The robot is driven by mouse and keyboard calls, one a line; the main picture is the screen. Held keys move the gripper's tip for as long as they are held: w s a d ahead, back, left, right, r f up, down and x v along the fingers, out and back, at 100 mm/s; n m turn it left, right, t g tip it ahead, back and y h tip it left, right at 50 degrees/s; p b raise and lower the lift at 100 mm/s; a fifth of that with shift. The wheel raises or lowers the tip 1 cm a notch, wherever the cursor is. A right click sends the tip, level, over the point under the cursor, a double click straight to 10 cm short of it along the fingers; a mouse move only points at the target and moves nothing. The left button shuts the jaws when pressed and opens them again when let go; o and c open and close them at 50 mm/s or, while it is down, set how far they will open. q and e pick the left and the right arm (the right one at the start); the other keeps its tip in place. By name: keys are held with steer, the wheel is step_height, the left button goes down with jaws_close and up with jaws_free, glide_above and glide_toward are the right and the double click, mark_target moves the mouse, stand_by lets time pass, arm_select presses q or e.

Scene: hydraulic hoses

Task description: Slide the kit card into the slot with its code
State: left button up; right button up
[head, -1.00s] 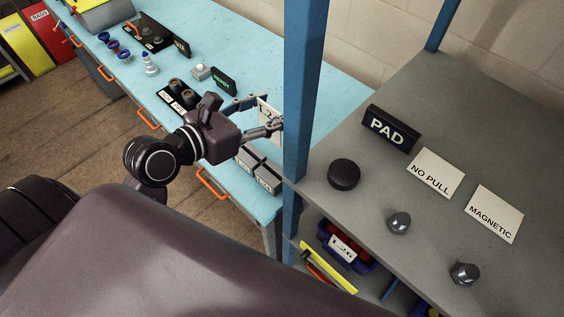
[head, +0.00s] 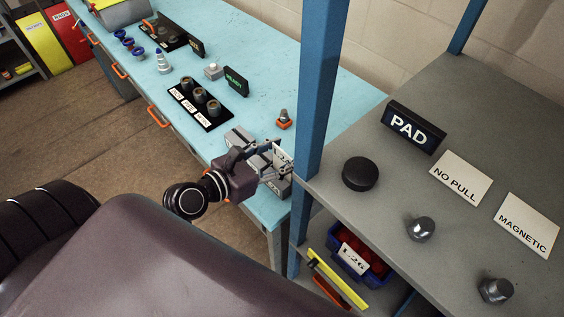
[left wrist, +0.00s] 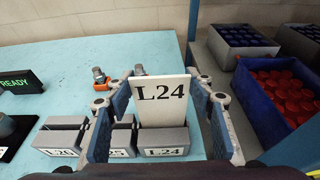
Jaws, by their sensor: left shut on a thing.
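The white kit card (left wrist: 160,103), printed L24, stands upright between the blue-padded fingers of my left gripper (left wrist: 160,98), which is shut on it. The card also shows in the head view (head: 284,158), partly behind the frame post. Below it in the left wrist view is the grey slot box labelled L24 (left wrist: 164,152). The card's lower edge lines up with that box's top; I cannot tell whether it is inside the slot. A middle box (left wrist: 122,153) ending in 25 is partly hidden by a finger. A box labelled L26 (left wrist: 61,152) is at the left.
A blue shelf post (head: 324,90) stands close beside the left gripper. A grey shelf (head: 390,185) holds a PAD sign and knobs. Bins with red (left wrist: 285,92) and blue caps are at the right. An orange-based fitting (head: 284,121) stands behind the boxes.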

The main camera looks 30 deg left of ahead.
mark_target(282, 164)
arm_select(q)
step_height(282, 164, down, 3)
steer(key=shift+r, duration=0.1)
steer(key=shift+f, duration=0.4)
arm_select(e)
steer(key=shift+s+a+f, duration=0.2)
steer(key=shift+s+a, duration=0.05)
steer(key=shift+a, duration=0.3)
arm_select(q)
steer(key=shift+f, duration=0.1)
arm_select(e)
steer(key=shift+f, duration=0.1)
arm_select(q)
steer(key=shift+f+b, duration=0.15)
steer(key=shift+b, duration=0.2)
steer(key=o, duration=0.9)
arm_select(e)
steer(key=shift+w+d, duration=0.15)
steer(key=shift+d, duration=0.15)
